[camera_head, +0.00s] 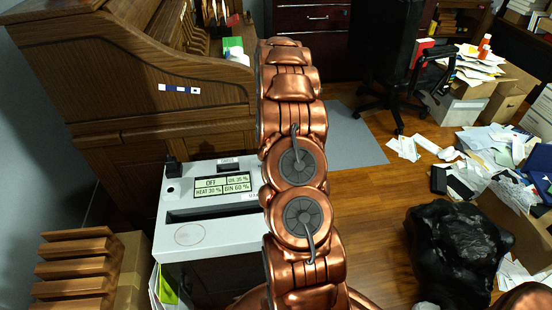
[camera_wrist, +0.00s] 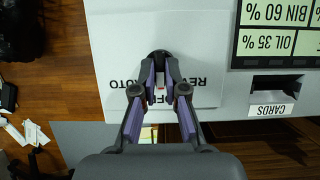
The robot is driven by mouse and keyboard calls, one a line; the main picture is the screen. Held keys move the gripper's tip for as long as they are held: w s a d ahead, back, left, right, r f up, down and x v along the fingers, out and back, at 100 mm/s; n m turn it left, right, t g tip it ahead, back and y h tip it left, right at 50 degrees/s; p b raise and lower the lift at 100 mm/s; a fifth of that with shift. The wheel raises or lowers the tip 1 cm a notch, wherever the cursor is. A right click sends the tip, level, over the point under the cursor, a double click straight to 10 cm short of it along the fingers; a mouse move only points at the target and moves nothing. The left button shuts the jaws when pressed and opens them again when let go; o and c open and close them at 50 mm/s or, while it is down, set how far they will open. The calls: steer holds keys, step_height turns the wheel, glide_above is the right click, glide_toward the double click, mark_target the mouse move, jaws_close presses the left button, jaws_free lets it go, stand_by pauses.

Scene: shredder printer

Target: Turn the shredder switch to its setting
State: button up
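The shredder (camera_head: 190,238) is a pale grey unit with a display (camera_head: 222,186) reading OFF, OIL 35 %, HEAT 30 % and BIN 60 %. A small white and red part shows between the fingertips. In the head view my copper arm hides the switch and gripper.
A card slot (camera_wrist: 274,98) labelled CARDS is beside the display. A wooden roll-top desk (camera_head: 150,75) stands behind the shredder. Brown trays (camera_head: 75,265) stand at left. A black bag (camera_head: 455,250), paper piles and an office chair (camera_head: 385,60) are at right; some wooden floor is clear.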

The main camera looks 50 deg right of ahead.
steer(key=o, duration=0.5)
steer(key=shift+c, duration=0.2)
steer(key=shift+r, duration=0.1)
steer(key=v, duration=1.1)
steer(key=shift+d+r, duration=0.2)
steer(key=shift+r, duration=0.1)
steer(key=shift+w, duration=0.1)
